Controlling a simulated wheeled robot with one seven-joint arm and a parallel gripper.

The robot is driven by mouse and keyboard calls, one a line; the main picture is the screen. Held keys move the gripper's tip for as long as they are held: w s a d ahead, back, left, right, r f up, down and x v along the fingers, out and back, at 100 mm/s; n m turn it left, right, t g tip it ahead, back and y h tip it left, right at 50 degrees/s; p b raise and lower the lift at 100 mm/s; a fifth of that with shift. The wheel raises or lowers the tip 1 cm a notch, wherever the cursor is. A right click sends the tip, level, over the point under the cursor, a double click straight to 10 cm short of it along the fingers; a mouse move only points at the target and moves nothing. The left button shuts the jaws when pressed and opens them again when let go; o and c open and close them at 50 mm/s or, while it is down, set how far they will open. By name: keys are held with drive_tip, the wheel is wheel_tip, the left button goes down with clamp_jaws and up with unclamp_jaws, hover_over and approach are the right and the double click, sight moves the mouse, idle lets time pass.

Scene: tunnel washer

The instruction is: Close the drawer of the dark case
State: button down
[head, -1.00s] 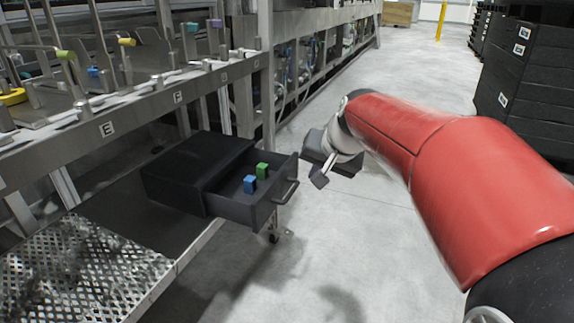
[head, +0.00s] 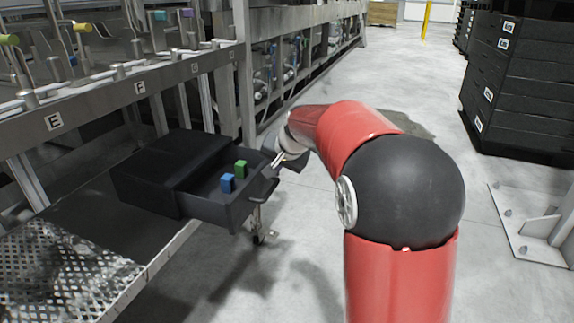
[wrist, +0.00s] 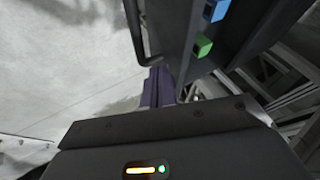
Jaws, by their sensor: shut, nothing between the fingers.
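The dark case (head: 160,168) sits on the dark shelf at the left in the head view. Its drawer (head: 216,208) is pulled out toward the right, with a bar handle (head: 266,190) on its front. A blue block (head: 228,183) and a green block (head: 240,168) stand inside the drawer. My gripper (head: 277,161) is shut and empty by the far end of the drawer front, close to the handle; I cannot tell whether it touches. In the wrist view the fingers (wrist: 154,88) are beside the drawer front, with the handle (wrist: 135,35), blue block (wrist: 215,10) and green block (wrist: 202,47) above.
The metal washer frame (head: 100,105) with levers runs along the left, above the case. A perforated metal plate (head: 60,270) lies on the shelf in front. Stacked black crates (head: 510,85) and a metal bracket (head: 535,225) are at the right. The floor between is open.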

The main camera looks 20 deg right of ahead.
drive_tip(key=shift+w+a, duration=0.5)
drive_tip(key=shift+a, duration=0.15)
drive_tip(key=shift+w+a+r+p, duration=0.15)
drive_tip(key=shift+w+a+p, duration=0.15)
drive_tip(key=shift+a+p, duration=0.15)
drive_tip(key=w+a+p, duration=0.8)
drive_tip(key=a, duration=0.3)
drive_tip(key=shift+w+a, duration=0.2)
drive_tip(key=shift+a, duration=0.1)
